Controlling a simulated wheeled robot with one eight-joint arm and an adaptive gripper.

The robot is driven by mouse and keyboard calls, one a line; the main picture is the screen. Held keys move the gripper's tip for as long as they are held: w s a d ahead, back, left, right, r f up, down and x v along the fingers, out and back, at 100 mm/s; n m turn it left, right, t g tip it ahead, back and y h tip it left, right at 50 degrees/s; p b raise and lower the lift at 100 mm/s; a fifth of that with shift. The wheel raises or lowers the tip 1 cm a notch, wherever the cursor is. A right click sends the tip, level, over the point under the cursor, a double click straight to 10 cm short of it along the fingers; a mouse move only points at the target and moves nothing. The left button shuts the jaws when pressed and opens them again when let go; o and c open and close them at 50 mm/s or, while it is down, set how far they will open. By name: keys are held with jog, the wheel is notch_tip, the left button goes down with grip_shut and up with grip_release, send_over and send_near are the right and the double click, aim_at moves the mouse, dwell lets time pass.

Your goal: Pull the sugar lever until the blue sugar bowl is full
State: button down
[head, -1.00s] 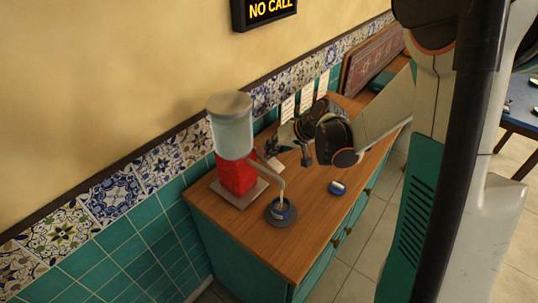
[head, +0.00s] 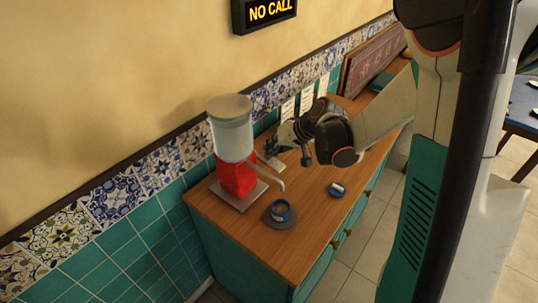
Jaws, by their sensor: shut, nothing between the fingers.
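A sugar dispenser (head: 235,135) with a clear, pale-filled tank, grey lid and red base stands on the wooden counter by the tiled wall. The fill level inside the bowl is too small to tell. A pale lever (head: 268,161) sticks out at the dispenser's right side. My gripper (head: 273,147) is just behind and above the lever, shut and empty. I cannot tell whether it touches the lever.
A small blue item with a white top (head: 337,189) lies right of the bowl. The wooden counter (head: 303,240) is clear in front. White cards (head: 306,101) and a dark red board (head: 374,60) stand along the wall.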

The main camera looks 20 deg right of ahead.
jog(key=shift+w+r+p, duration=0.1)
jog(key=shift+r+p, duration=0.6)
jog(key=shift+r, duration=0.45)
jog(key=shift+r, duration=0.15)
jog(key=shift+w+a+r+p, duration=0.15)
jog(key=shift+r+p, duration=1.55)
jog(key=shift+r, duration=0.65)
jog(key=s+a+r+n+h+p, duration=0.1)
jog(key=s+a+r+h, duration=0.1)
jog(key=s+r, duration=1.1)
jog(key=s+d+f+t+h+b, duration=0.1)
jog(key=s+f+h+b, duration=0.1)
jog(key=s, duration=1.1)
jog(key=shift+f+h, duration=0.6)
jog(key=shift+f, duration=0.1)
